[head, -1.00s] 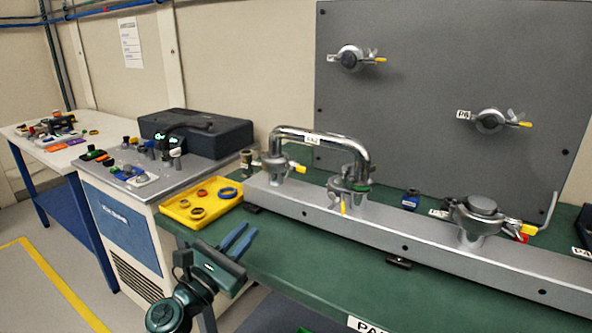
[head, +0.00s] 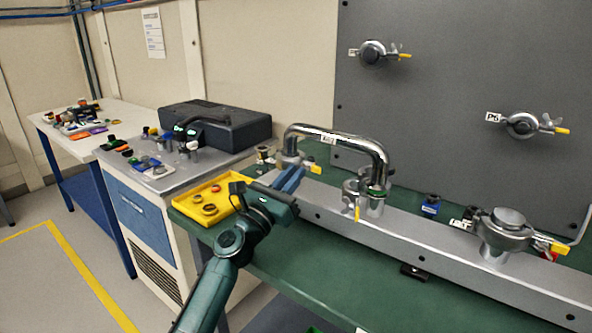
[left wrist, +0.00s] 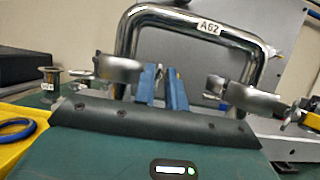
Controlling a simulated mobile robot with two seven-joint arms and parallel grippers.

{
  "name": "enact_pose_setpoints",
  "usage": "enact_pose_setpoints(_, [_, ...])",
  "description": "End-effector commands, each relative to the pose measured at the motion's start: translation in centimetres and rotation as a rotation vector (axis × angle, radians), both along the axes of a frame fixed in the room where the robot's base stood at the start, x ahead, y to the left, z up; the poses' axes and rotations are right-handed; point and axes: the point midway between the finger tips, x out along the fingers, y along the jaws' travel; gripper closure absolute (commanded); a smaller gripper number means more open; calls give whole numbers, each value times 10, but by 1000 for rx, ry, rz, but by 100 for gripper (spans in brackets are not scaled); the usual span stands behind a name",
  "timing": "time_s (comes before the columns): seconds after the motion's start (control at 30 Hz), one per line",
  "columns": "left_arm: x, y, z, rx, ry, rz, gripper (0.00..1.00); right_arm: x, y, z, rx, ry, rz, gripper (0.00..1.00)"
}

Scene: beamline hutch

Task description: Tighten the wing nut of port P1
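The left end of a chrome U-pipe labelled A62 (head: 335,142) stands in a flange clamp (head: 290,160) on the grey beam, with a yellow-tipped wing nut (head: 315,169) at its right. No P1 label is readable. My left gripper (head: 290,180) is in front of this clamp and partly hides it. There the left clamp (left wrist: 120,68) is left of the fingers and the other pipe-end clamp (left wrist: 245,100) right. My right gripper is not in view.
A yellow tray (head: 215,198) with rings lies left of my left gripper. The second pipe-end clamp (head: 365,188) and a capped port (head: 502,232) are farther right on the beam (head: 420,240). A grey panel (head: 455,90) stands behind.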

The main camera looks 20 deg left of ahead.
Motion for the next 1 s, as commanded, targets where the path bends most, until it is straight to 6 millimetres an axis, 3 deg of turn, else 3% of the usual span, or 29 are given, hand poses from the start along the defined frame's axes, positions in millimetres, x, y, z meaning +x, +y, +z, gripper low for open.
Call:
enact_pose_setpoints(0.2, [13,-5,6,0,0,-1,87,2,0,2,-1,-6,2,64])
enact_pose_setpoints(0.47, [14,-6,6,1,1,-1,87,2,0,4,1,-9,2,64])
enact_pose_setpoints(0.63, [14,-6,6,1,1,-1,100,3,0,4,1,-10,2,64])
enact_pose_setpoints(1.0, [14,-5,5,5,-1,0,100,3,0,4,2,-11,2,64])
